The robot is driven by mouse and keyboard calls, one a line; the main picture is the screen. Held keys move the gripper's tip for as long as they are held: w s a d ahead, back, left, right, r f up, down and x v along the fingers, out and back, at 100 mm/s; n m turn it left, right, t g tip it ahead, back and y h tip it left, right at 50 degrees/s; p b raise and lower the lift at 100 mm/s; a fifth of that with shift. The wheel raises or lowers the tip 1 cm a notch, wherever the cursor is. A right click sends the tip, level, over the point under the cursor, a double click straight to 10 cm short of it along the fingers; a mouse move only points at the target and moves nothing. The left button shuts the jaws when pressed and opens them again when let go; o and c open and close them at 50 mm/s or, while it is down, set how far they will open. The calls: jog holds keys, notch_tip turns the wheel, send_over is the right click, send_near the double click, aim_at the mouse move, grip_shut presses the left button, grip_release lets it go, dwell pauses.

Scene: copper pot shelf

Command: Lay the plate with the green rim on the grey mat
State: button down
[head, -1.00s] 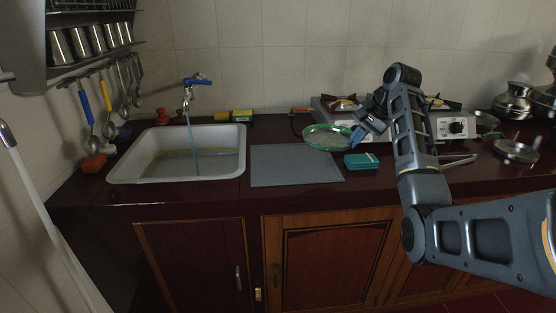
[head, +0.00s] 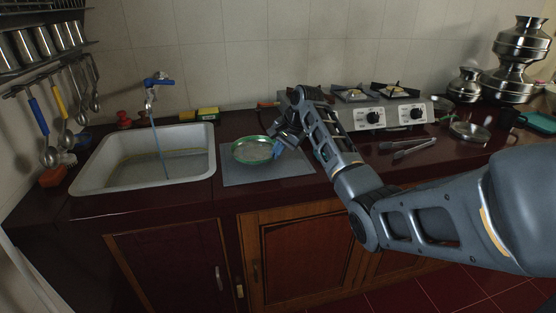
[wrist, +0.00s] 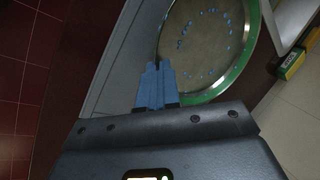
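The plate with the green rim (head: 255,150) is over the grey mat (head: 240,178) in the head view, covering its back and middle part. I cannot tell whether its underside touches the mat. My gripper (head: 277,143) is at the plate's right edge. In the wrist view, my blue fingers (wrist: 158,84) are close together on the green rim. The plate (wrist: 203,45) reaches away from them, with blue dots on its face. The grey mat (wrist: 112,75) shows beside it. My gripper and the plate hide part of the mat.
The sink (head: 88,183) with its running tap (head: 157,83) is left of the mat. The gas stove (head: 372,112) stands at the back right, with tongs (head: 410,147) in front. The counter's front edge is close to the mat.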

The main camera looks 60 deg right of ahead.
aim_at(274, 168)
jog(key=shift+f, duration=1.7)
jog(key=c, duration=1.6)
grip_release()
jog(key=shift+f, duration=0.15)
jog(key=shift+c, duration=0.2)
jog(key=v, duration=1.2)
